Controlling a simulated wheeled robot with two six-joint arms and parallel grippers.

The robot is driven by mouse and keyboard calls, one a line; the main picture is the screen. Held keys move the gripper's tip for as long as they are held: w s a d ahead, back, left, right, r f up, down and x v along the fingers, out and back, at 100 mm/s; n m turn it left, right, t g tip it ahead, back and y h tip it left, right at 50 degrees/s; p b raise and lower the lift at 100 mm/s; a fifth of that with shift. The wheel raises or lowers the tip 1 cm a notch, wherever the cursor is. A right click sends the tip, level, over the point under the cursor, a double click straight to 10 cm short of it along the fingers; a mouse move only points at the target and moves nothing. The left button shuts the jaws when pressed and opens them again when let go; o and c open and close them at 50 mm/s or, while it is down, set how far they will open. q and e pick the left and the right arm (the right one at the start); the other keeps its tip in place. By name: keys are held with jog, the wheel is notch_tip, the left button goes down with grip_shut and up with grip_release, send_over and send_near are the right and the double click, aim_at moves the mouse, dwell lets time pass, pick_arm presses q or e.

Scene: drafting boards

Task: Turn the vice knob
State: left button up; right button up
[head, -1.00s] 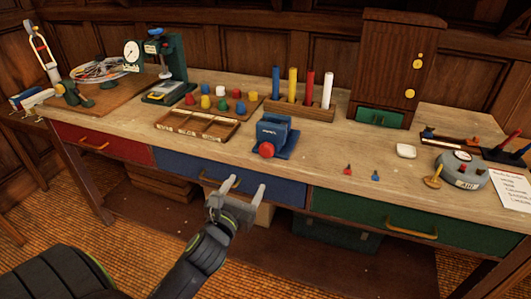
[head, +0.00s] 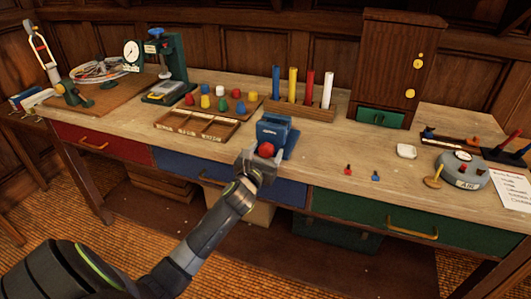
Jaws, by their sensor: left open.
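The blue vice (head: 274,131) stands on the bench near its front edge, above the blue drawer. Its red knob (head: 266,149) faces the front. My left gripper (head: 262,158) is at the knob, with its grey fingers open around or just in front of it. Whether the fingers touch the knob cannot be told from this view. My right gripper is not in view.
A wooden sorting tray (head: 198,125) lies left of the vice. A rack (head: 300,108) with several coloured cylinders stands behind it. Small red and blue pieces (head: 375,176) lie to the right. The blue drawer's handle (head: 214,181) sticks out below.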

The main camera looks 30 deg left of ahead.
pick_arm(q)
jog(key=c, duration=1)
